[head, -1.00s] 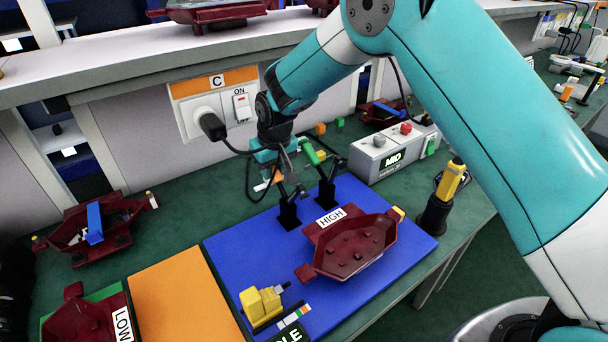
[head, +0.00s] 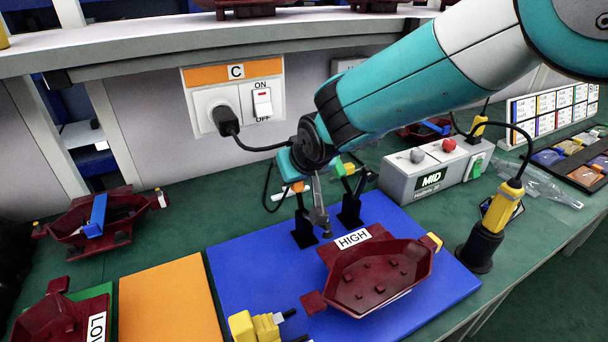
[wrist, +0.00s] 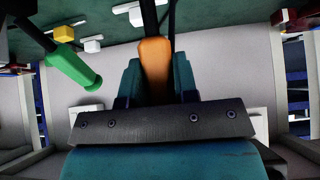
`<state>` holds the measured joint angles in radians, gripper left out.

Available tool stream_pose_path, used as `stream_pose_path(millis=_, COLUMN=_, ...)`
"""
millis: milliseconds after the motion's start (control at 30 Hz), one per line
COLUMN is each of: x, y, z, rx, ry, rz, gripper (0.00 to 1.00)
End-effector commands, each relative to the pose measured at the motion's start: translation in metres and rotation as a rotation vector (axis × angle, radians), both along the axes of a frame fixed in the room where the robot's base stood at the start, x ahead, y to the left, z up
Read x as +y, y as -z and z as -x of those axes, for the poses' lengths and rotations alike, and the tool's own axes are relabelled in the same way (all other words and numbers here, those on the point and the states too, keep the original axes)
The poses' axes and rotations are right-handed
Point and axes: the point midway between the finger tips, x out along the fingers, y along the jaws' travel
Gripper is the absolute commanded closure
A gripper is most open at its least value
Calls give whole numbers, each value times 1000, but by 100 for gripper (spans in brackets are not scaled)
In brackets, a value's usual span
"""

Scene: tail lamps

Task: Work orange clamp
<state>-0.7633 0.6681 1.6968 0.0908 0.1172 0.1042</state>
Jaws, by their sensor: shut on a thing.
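The orange clamp's black base (head: 304,232) stands at the back edge of the blue mat (head: 235,275). Its orange handle (wrist: 155,68) is between the fingers of my gripper (wrist: 157,85) in the wrist view, and my gripper is shut on it. In the head view my teal gripper (head: 296,168) is above that base, and a bit of orange shows under it. The green-handled clamp (head: 349,210) stands to its right. Its green handle (wrist: 73,68) is left of my gripper in the wrist view. A dark red lamp housing (head: 375,275) lies on the mat in front, by the HIGH label.
A grey MIO box (head: 430,173) with knobs and a black-yellow tool in a holder (head: 485,235) stand to the right. A socket panel (head: 235,97) with a plugged cable is on the wall behind. An orange mat (head: 168,305) lies left.

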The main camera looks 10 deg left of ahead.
Motion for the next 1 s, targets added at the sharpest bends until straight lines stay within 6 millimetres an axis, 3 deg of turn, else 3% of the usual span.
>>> stream_pose_path(millis=200, x=0, y=-2, z=-1, rx=-4, ry=0, rz=-3, gripper=100)
stream_pose_path(millis=233, x=0, y=-2, z=-1, rx=-4, ry=-1, rz=-4, gripper=70)
stream_pose_path(millis=333, x=0, y=-1, z=-1, rx=-3, ry=1, rz=-3, gripper=47)
stream_pose_path(millis=733, x=-4, y=-7, z=3, rx=-1, ry=1, rz=-2, gripper=47)
stream_pose_path(millis=1000, x=-24, y=-52, z=31, rx=-3, ry=0, rz=-4, gripper=47)
